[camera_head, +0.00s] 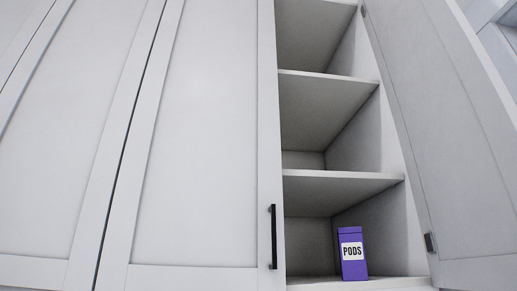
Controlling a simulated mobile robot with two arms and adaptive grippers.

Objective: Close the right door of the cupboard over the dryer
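The right door (455,120) of the cupboard stands open at the right side of the head view, with its inner face showing. A hinge (430,243) shows near its lower left edge. The left door (208,140) beside the opening is shut and has a black vertical bar handle (273,237). The right door's handle is not visible. The open cupboard compartment shows several shelves (335,181). Neither of my grippers is in view.
A purple box labelled PODS (352,254) stands on the bottom shelf, inside the cupboard. Another shut cupboard door (65,130) is at the left. Pale, partly cut-off structures (495,45) show at the top right corner.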

